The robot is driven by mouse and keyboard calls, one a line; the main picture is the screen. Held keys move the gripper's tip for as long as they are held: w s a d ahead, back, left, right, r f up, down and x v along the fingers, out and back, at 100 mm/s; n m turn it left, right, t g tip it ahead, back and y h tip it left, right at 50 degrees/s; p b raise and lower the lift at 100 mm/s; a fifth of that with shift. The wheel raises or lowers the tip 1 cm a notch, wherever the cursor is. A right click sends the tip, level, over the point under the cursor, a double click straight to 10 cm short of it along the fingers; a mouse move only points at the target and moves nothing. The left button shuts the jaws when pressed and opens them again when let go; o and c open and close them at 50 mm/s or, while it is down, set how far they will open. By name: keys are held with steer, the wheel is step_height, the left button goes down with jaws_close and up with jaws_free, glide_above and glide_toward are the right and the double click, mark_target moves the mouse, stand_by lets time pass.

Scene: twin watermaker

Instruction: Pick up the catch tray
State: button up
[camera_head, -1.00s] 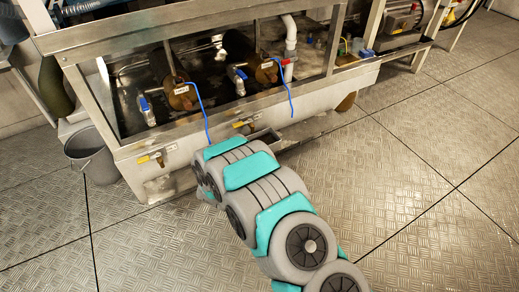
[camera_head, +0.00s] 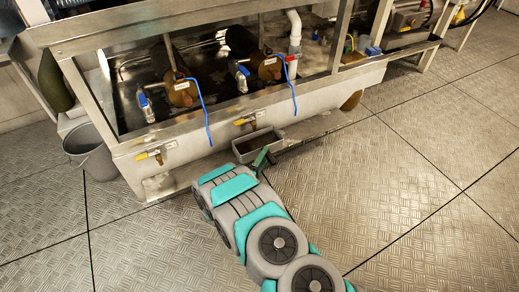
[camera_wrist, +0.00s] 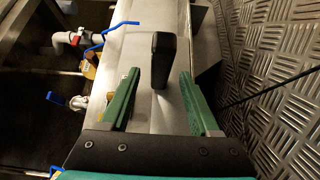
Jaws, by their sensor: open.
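The catch tray (camera_head: 243,158) is a shallow grey metal box with a dark inside. In the head view it sits on the ledge at the foot of the tank, below a yellow-handled valve. My gripper (camera_wrist: 155,95) is open, with two green fingers. In the wrist view a dark upright block (camera_wrist: 163,58) stands just ahead, between the lines of the fingers; it looks like a handle, but its join to the tray is not clear. In the head view one green finger (camera_head: 263,158) shows at the tray's near right side. Contact cannot be told.
The white tank (camera_head: 215,140) and metal frame (camera_head: 110,150) stand behind the tray. Blue hoses (camera_head: 205,110) hang over the tank front. Yellow-handled valves (camera_head: 249,119) stick out from it. A grey bucket (camera_head: 92,155) stands at left. The plated floor at right is clear.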

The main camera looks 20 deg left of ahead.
steer(key=shift+w+d, duration=0.15)
steer(key=shift+w, duration=1.2)
steer(key=shift+c, duration=0.3)
jaws_close()
